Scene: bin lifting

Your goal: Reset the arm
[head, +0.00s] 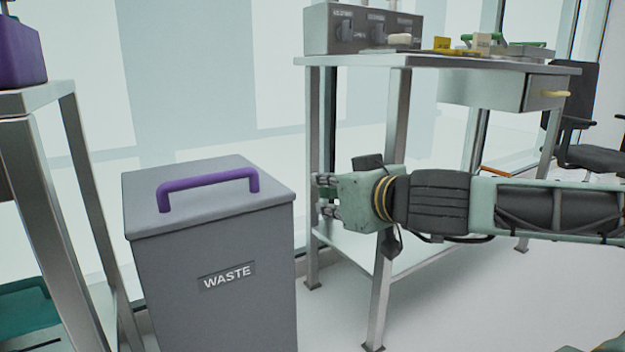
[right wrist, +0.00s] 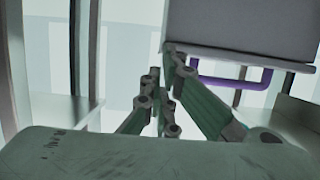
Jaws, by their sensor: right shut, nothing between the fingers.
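My right arm reaches in from the right in the head view. Its right gripper (head: 322,196) is shut and empty, pointing left, just right of the grey waste bin (head: 222,310). The gripper does not touch the bin's purple handle (head: 208,184). The bin's lid (head: 150,215) lies closed on top. In the right wrist view the right gripper's fingers (right wrist: 166,95) show close together with nothing between them. The bin (right wrist: 240,30) and the purple handle (right wrist: 235,85) show behind them at the upper right. My left gripper is not in view.
A metal workbench (head: 400,60) with a control box (head: 362,30) and small items stands behind my right arm. A table (head: 30,102) with a purple container (head: 20,52) is at the left. A black chair (head: 578,110) is at the far right. Pale floor lies open at lower right.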

